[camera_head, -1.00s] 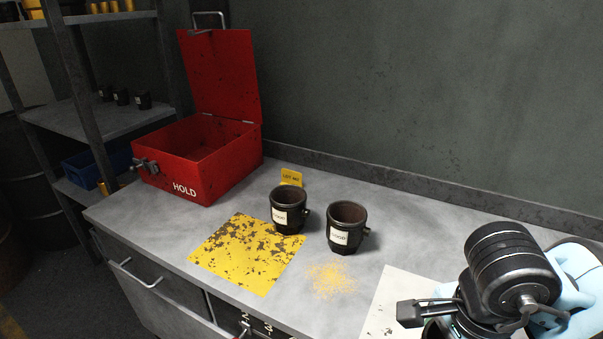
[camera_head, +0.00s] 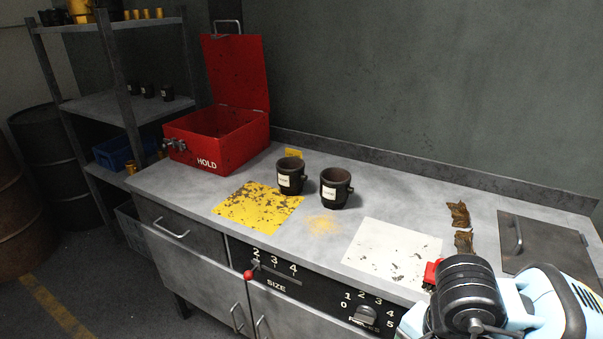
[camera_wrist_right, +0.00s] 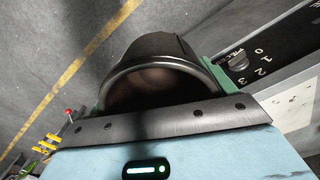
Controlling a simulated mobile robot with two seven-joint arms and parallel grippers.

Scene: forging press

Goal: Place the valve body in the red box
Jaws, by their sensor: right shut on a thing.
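The red box (camera_head: 215,150) stands open at the left back of the bench, its lid raised against the wall. Two dark cup-shaped valve bodies with white labels stand upright on the bench, a left one (camera_head: 291,177) and a right one (camera_head: 335,188). In the right wrist view, my right gripper (camera_wrist_right: 157,85) is shut around a dark, round, hollow part (camera_wrist_right: 160,45) that looks like another valve body. Its opening faces the camera. It is held over the floor in front of the bench. In the head view my right arm hides the held part. My left gripper is not in view.
A yellow worn mat (camera_head: 258,207) and a white stained sheet (camera_head: 393,251) lie on the bench. Brown crumpled pieces (camera_head: 461,228) and a metal plate with a handle (camera_head: 548,245) are at right. A shelf rack (camera_head: 128,105) stands left. The bench front has a red-knobbed lever (camera_head: 250,274).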

